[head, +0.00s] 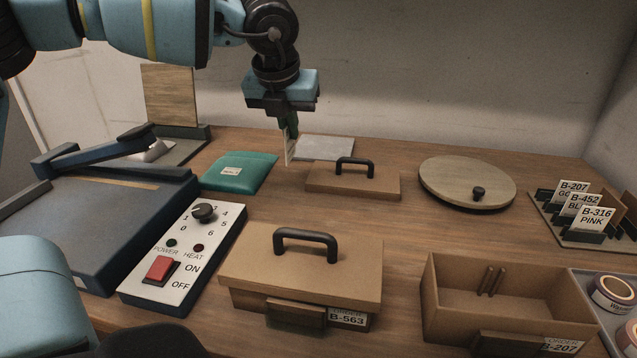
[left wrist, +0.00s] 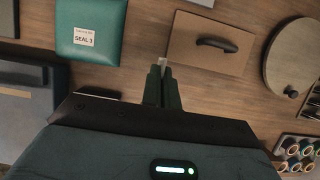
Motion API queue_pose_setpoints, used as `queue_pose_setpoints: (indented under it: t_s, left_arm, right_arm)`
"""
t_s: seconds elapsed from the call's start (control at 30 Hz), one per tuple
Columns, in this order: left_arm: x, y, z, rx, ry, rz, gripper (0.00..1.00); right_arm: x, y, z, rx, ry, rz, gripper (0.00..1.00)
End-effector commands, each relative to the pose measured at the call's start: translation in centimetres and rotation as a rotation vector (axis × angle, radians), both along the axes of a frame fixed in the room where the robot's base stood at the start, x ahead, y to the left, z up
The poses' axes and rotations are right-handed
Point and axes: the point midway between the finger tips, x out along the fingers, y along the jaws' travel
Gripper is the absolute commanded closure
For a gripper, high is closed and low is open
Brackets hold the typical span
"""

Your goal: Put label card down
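My left gripper (head: 289,132) points down over the back middle of the table, shut on a thin pale label card (head: 290,151). The card hangs upright, nearly edge-on, so its text cannot be read. In the left wrist view the dark fingers (left wrist: 162,88) are close together with the pale card edge (left wrist: 162,63) between their tips. The card is between the green pouch (head: 238,172) and the small lidded box top (head: 352,180), in front of a pale grey plate (head: 325,148). Whether it touches the table cannot be told. My right gripper is not in view.
A card rack (head: 566,235) at the right holds cards B-207, B-452 and B-316. A round wooden lid (head: 466,183), a closed box (head: 300,268) labelled B-563, an open box (head: 515,312) labelled B-207 and a switch panel (head: 182,258) take up much of the table.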

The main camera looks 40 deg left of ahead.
Motion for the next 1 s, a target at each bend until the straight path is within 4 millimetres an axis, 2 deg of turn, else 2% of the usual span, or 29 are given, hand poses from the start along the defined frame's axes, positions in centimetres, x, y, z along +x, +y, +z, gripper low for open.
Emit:
queue_pose_setpoints:
  t_s: [0.1,0.23,0.53,0.8,1.0]
  left_arm:
    - [-0.1,0.0,-2.5,-0.001,0.005,-0.001,1.00]
    - [0.0,0.0,-4.0,-0.001,0.004,-0.001,1.00]
    - [0.0,0.0,-4.9,0.000,0.002,-0.001,1.00]
    - [-0.1,0.0,-8.2,0.000,0.005,-0.001,1.00]
    - [0.0,0.0,-8.3,0.000,0.001,-0.001,1.00]
  right_arm:
    - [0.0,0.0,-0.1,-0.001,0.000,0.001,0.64]
    - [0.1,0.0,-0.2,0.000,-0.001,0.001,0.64]
    - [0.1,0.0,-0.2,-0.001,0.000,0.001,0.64]
    - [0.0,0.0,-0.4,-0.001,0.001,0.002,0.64]
    - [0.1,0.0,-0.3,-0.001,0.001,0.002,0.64]
